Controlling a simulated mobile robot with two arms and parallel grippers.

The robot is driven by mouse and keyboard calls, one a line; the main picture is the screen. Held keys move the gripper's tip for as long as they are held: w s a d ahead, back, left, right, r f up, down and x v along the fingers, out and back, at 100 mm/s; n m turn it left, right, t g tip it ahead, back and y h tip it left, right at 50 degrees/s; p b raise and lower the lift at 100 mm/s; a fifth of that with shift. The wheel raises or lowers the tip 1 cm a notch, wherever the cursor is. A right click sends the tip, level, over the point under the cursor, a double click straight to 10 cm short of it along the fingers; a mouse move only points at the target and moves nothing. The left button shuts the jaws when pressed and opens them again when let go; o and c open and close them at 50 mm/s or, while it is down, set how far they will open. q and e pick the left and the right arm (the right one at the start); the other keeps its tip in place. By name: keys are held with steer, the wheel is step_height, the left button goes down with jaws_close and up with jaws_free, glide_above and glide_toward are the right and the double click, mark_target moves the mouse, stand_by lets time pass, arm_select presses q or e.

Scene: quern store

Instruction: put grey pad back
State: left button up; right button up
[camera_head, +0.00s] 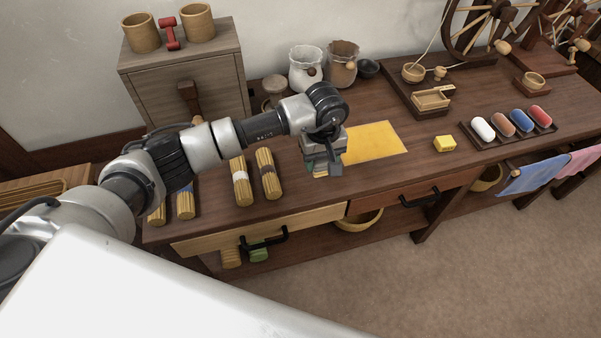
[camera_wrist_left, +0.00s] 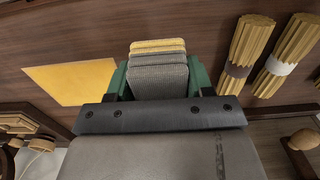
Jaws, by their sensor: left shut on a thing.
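My left gripper (camera_head: 322,160) is low over the front part of the workbench, at the left edge of a flat yellow sheet (camera_head: 378,141). In the left wrist view its green fingers (camera_wrist_left: 158,78) stand on both sides of a grey pad (camera_wrist_left: 158,78) and are shut on it. Another grey layer and a yellow pad (camera_wrist_left: 158,45) show just beyond it, like a stack. I cannot tell whether the held pad touches them. In the head view a bit of yellow shows under the gripper; the fingers hide most of the pads. My right gripper is not in view.
Banded stick bundles (camera_head: 267,174) lie left of the gripper. A small yellow block (camera_head: 445,143) and a dark tray (camera_head: 484,141) of coloured rolls are to the right. Jars (camera_head: 306,69) stand behind. A cabinet (camera_head: 186,84) stands back left. Drawer handles (camera_head: 420,199) jut from the front.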

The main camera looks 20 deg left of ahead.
mark_target(303, 183)
arm_select(q)
steer(key=a, duration=0.1)
steer(key=s+a+f, duration=0.1)
steer(key=a+f, duration=0.1)
steer(key=shift+s+a+f, duration=0.1)
steer(key=shift+s+a, duration=0.15)
steer(key=shift+a, duration=0.05)
step_height(303, 183, down, 4)
steer(key=shift+f, duration=0.1)
steer(key=shift+f, duration=0.2)
steer(key=o, duration=1)
steer(key=shift+r, duration=0.1)
steer(key=shift+c, duration=0.2)
